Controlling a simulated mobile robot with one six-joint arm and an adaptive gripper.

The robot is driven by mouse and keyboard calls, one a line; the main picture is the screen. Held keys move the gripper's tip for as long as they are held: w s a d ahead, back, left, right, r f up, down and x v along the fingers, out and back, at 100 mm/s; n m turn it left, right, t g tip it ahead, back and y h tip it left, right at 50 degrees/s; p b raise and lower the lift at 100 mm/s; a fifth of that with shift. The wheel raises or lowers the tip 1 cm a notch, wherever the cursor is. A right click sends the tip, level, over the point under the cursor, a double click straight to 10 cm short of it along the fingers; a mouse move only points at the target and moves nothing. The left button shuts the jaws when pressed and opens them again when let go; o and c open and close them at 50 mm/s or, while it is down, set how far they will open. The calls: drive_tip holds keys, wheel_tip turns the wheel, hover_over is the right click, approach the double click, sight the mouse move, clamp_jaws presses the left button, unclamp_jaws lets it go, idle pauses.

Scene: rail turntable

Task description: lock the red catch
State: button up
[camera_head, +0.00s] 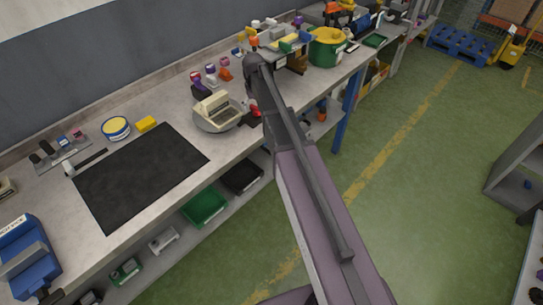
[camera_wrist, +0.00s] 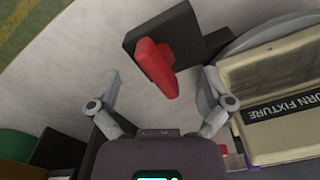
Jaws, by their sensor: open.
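The red catch (camera_wrist: 156,68) is a red lever on a dark block (camera_wrist: 178,34) in the wrist view, and it slants down to the right. My gripper (camera_wrist: 158,92) is open, with the lever's lower end lying between and just beyond its two fingers in the picture. I cannot tell whether either finger touches it. In the head view the catch (camera_head: 255,121) is a small red patch beside the turntable, partly hidden by my arm. The round grey turntable (camera_head: 207,125) carries a beige box-like fixture (camera_wrist: 275,85), whose label partly reads "URN FIXTURE".
The fixture stands close to the right finger in the wrist view. On the bench are a black mat (camera_head: 140,172), a yellow-rimmed tin (camera_head: 116,128) and a yellow block (camera_head: 146,124). A green and yellow tub (camera_head: 327,48) stands farther along. The green floor right of the bench is mostly open.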

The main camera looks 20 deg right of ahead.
sight(256, 107)
drive_tip(key=n, duration=0.4)
wheel_tip(256, 107, up, 14)
drive_tip(key=p, duration=1.4)
drive_tip(key=s+f+m+b, duration=0.1)
drive_tip(key=s+f+b, duration=0.3)
drive_tip(key=s, duration=0.4)
drive_tip(key=s+a+f+m+b, duration=0.1)
drive_tip(key=s+f+b, duration=0.3)
drive_tip(key=s, duration=0.5)
drive_tip(key=s+f+m+b, duration=0.3)
drive_tip(key=s+f+b, duration=0.1)
drive_tip(key=s, duration=0.5)
drive_tip(key=shift+s+a+f, duration=0.15)
drive_tip(key=shift+s+a, duration=0.05)
drive_tip(key=shift+a, duration=0.05)
